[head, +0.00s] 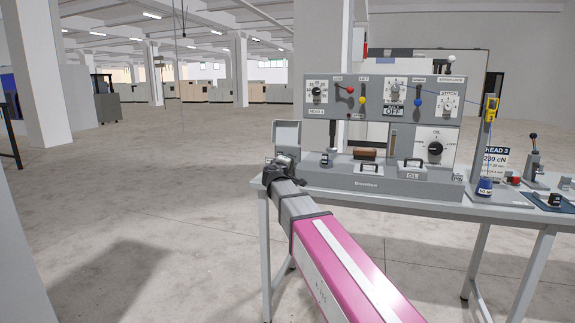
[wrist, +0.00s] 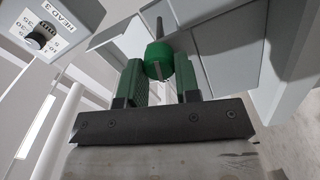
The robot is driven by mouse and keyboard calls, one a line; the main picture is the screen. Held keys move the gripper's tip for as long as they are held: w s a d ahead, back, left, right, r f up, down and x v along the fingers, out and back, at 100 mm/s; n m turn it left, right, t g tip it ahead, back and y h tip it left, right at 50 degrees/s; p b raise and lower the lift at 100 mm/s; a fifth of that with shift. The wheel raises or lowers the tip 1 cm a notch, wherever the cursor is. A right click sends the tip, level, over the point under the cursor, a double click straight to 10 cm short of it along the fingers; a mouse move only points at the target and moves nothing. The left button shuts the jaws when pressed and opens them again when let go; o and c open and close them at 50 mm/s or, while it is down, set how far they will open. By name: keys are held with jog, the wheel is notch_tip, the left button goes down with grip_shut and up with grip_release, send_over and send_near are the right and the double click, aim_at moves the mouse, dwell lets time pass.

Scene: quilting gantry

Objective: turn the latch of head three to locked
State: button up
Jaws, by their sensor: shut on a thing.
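In the wrist view, a round green knob (wrist: 157,54), which seems to be the latch, sits between the two green fingers of my gripper (wrist: 159,69). A pale narrow bar or mark shows on its face, slightly tilted. I cannot read any locked or unlocked marking. In the head view, my gripper (head: 281,166) is at the left end of the grey machine (head: 345,181), below the open grey lid. The latch is hidden there behind my gripper. The fingers are shut on the knob from both sides.
A dial plate marked HEAD 3 (wrist: 68,24) is at upper left in the wrist view. The upright panel (head: 375,110) carries dials and coloured knobs. A black-handled part (head: 326,159) stands just right of my gripper. A HEAD 3 sign (head: 497,152) stands at right. The floor left is clear.

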jog(key=shift+f+n, duration=0.1)
jog(key=shift+n, duration=1.5)
jog(key=o, duration=0.9)
jog(key=shift+a, duration=0.1)
jog(key=v, duration=1)
jog(key=shift+s+a, duration=0.1)
jog(key=shift+s, duration=0.3)
